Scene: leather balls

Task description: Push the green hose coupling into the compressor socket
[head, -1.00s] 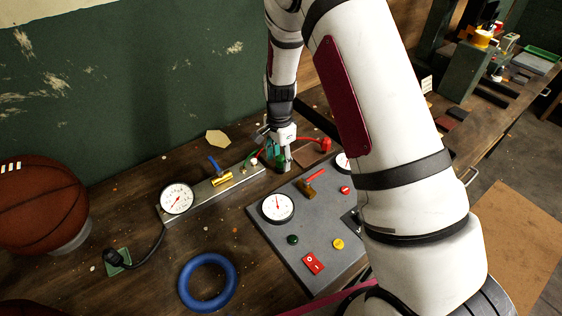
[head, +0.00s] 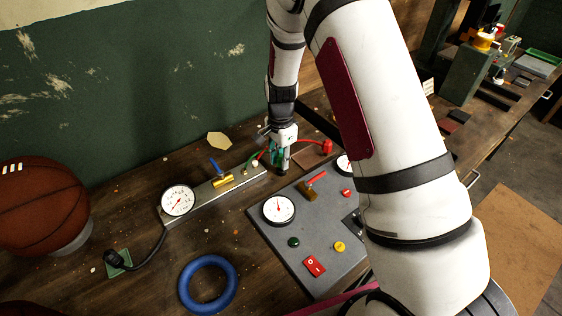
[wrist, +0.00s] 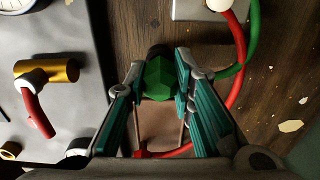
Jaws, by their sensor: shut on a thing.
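My gripper (head: 281,165) points down at the back edge of the grey compressor panel (head: 262,222). In the wrist view its teal fingers (wrist: 160,95) are shut on the faceted green coupling (wrist: 159,76), one on each side. A dark round part shows just beyond the coupling; I cannot tell whether it is the socket or the coupling's own end. The green hose (wrist: 253,32) curves in from the right toward the gripper. In the head view my fingers mostly hide the coupling, and I cannot make out the socket.
The panel carries a brass valve with a red handle (head: 316,178), a gauge (head: 279,209) and a red switch (head: 314,266). A metal bar with a blue-handled valve (head: 216,167) lies left of the gripper. A red hose (wrist: 236,45) runs close by. A blue ring (head: 188,285) lies in front.

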